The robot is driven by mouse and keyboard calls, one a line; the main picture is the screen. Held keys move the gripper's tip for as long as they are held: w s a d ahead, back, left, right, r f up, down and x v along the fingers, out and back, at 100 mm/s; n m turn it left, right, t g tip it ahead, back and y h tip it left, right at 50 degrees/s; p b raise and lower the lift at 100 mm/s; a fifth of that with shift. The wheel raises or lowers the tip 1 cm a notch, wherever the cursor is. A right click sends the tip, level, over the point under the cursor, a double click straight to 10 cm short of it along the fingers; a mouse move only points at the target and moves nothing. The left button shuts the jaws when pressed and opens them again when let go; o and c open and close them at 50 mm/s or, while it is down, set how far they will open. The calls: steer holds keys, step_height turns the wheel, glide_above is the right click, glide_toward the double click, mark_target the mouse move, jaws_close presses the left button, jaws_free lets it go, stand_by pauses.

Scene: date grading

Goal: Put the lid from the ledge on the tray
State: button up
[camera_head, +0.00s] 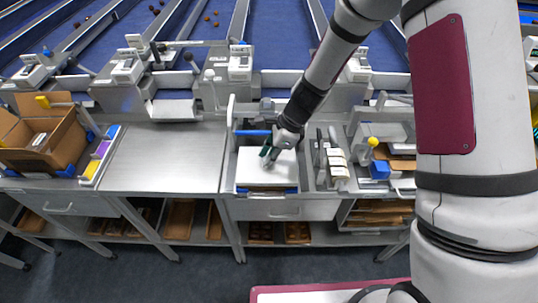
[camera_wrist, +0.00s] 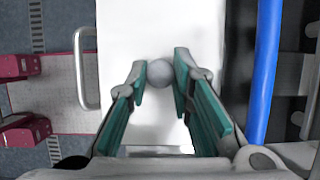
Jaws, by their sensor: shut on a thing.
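The lid (camera_head: 255,172) is a flat white panel with a round grey knob. It lies level in a framed bay on the steel bench, in the middle of the head view. In the wrist view the lid (camera_wrist: 160,25) fills the centre. My gripper (camera_head: 267,154) is over the lid. In the wrist view its green-padded fingers (camera_wrist: 160,72) are at either side of the knob, shut on it. A blue edge (camera_head: 258,190) shows under the lid's front side; I cannot tell if this is the tray. Whether the lid rests or hangs just above is unclear.
A blue bar (camera_wrist: 264,70) runs along the lid's right side in the wrist view. A rack of white blocks (camera_head: 336,165) stands right of the bay. The steel bench top (camera_head: 165,155) left of it is clear. A cardboard box (camera_head: 60,125) stands far left.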

steer(key=shift+f, duration=0.5)
stand_by(0.4)
steer(key=o, duration=1.4)
steer(key=shift+o, duration=0.2)
steer(key=shift+r+p, duration=0.9)
steer(key=shift+r, duration=2.65)
